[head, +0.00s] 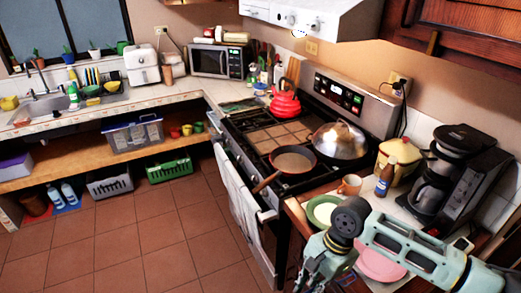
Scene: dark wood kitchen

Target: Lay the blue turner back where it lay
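I cannot make out the blue turner in the head view. My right arm comes in from the lower right, and my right gripper (318,272) hangs at the bottom edge over the front of the counter beside the stove. Its fingers are partly cut off and seen from behind, so I cannot tell whether they are open or hold anything. A pink plate (380,265) lies partly behind my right arm. A green plate with pale contents (324,211) is just beyond the gripper. My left gripper is not in view.
The stove holds a red kettle (285,103), a pan with a wooden handle (293,162) and a domed-lid pan (340,143). A mug (350,185), a brown bottle (386,177), a yellow pot (402,155) and a coffee maker (445,170) crowd the right counter. The tiled floor (150,235) is clear.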

